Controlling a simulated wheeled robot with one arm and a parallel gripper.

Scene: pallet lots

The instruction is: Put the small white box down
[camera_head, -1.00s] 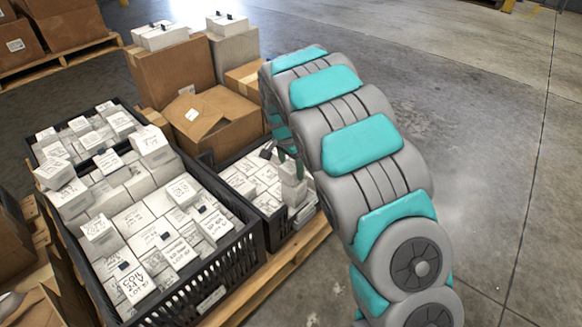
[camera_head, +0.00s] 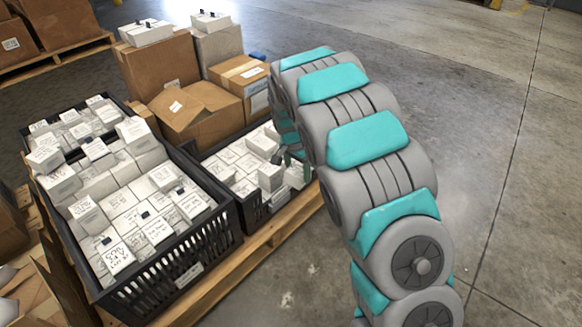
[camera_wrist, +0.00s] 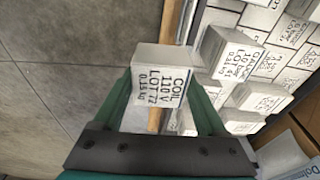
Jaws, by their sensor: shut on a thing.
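The small white box (camera_wrist: 160,85) is between the two green fingers of my gripper (camera_wrist: 162,98) in the wrist view. Its printed face reads COIL 110V LOT 72. My gripper is shut on it. In the wrist view the box is over the wooden pallet edge, with grey floor to the left and white boxes to the right. In the head view my gripper (camera_head: 290,157) is at the right side of the smaller black crate (camera_head: 252,212), largely hidden behind my arm. I cannot tell the held box from the crate's boxes there.
A large black crate (camera_head: 190,252) full of white boxes stands left of the smaller one on a wooden pallet (camera_head: 275,238). Brown cartons (camera_head: 200,115) stand behind, some with white boxes on top. The concrete floor (camera_head: 480,150) at the right is clear.

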